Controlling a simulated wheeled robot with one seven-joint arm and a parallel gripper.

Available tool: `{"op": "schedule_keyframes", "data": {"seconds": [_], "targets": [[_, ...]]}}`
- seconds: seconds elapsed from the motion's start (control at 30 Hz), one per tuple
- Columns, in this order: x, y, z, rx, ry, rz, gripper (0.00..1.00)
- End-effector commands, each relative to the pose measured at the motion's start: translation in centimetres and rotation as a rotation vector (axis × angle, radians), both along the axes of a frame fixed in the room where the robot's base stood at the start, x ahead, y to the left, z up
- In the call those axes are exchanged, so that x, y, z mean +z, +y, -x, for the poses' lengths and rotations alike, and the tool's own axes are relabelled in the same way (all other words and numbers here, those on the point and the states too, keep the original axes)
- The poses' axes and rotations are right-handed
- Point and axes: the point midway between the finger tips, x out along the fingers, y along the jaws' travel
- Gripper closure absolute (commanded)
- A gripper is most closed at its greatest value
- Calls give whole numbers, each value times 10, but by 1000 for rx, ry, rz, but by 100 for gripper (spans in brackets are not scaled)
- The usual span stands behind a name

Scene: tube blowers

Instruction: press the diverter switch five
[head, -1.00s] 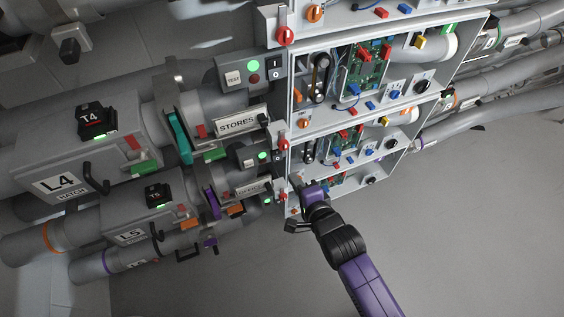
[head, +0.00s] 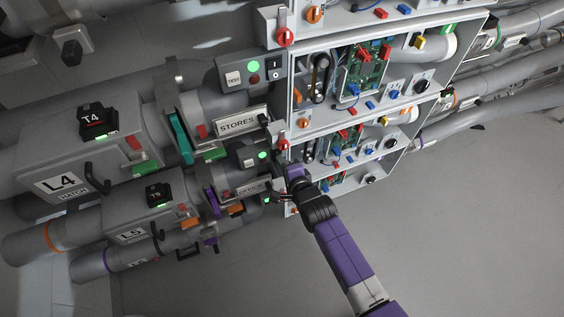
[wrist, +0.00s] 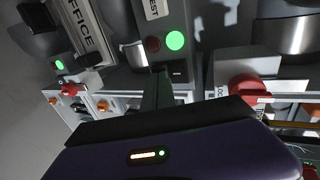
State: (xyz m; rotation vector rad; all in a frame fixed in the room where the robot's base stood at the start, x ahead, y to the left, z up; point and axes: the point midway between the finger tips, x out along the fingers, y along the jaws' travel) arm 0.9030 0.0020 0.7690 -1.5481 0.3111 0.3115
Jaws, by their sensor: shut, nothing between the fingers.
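The line five control box (head: 245,157) stands above the L5 pipe and the OFFICE plate (head: 252,187). In the wrist view this grey box (wrist: 185,95) shows a lit green lamp (wrist: 175,40), a dark red lamp (wrist: 153,44) and the dark diverter switch (wrist: 180,73) below them. My gripper (wrist: 158,76) is shut and empty; its dark fingertips lie over the box's lower part, just left of the visible bit of switch. Contact cannot be told. The fingers hide part of the switch. In the head view my gripper (head: 279,172) is at the box's right end.
A similar box (head: 252,72) with green lamp stands higher on the STORES line. Open cabinets (head: 290,100) with red knobs are close on the right. A red knob (wrist: 248,88) is right of my gripper in the wrist view. Free floor lies at lower right.

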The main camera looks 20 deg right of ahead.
Motion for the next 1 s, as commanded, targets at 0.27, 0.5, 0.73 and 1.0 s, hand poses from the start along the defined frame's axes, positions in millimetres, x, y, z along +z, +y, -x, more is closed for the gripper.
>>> {"op": "schedule_keyframes", "data": {"seconds": [0.27, 0.5, 0.73, 1.0], "targets": [[-7, -1, -2, -1, -23, 0, 100], [-3, -1, -4, -1, -45, 0, 100], [2, -1, -4, -1, -46, 0, 100], [16, 0, -5, -1, -51, 0, 100]]}}
